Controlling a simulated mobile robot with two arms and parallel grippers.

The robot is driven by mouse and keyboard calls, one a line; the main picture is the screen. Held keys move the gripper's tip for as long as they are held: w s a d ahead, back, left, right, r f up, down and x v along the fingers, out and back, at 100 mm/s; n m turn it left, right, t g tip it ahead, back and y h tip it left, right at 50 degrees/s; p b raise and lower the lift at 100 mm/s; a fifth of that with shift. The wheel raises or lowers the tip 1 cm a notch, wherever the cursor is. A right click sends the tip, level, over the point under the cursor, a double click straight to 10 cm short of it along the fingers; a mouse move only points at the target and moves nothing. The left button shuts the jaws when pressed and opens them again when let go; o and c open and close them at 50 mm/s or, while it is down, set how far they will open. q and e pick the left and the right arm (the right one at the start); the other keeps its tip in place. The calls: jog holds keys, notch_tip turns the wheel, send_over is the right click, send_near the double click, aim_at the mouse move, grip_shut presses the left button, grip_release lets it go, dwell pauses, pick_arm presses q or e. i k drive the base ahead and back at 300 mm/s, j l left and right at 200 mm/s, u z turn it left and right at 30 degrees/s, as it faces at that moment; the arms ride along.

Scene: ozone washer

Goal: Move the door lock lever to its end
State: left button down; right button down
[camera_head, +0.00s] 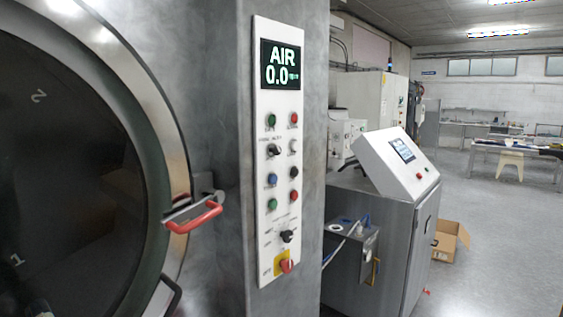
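The door lock lever (195,218) has a red looped handle. It sits at the right rim of the large round door (70,170) and is joined to a short metal bracket beside the grey metal wall. The lever points to the left, and its handle lies roughly level with a slight tilt. The door looks shut, with a dark glass face and a wide metal ring. Neither of my grippers is in view, and nothing touches the lever.
A white control panel (280,150) with a screen, buttons and knobs is right of the lever. A steel cabinet with a tilted console (397,165) stands farther right. A cardboard box (450,240) lies on the floor. The floor at right is open.

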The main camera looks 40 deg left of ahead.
aim_at(196, 209)
jog(key=u, duration=2.8)
jog(key=k+l, duration=0.2)
jog(key=k+l+z, duration=0.1)
jog(key=l, duration=0.3)
jog(key=i+j, duration=0.15)
jog(key=j, duration=0.15)
jog(key=i+j, duration=0.15)
jog(key=j, duration=0.1)
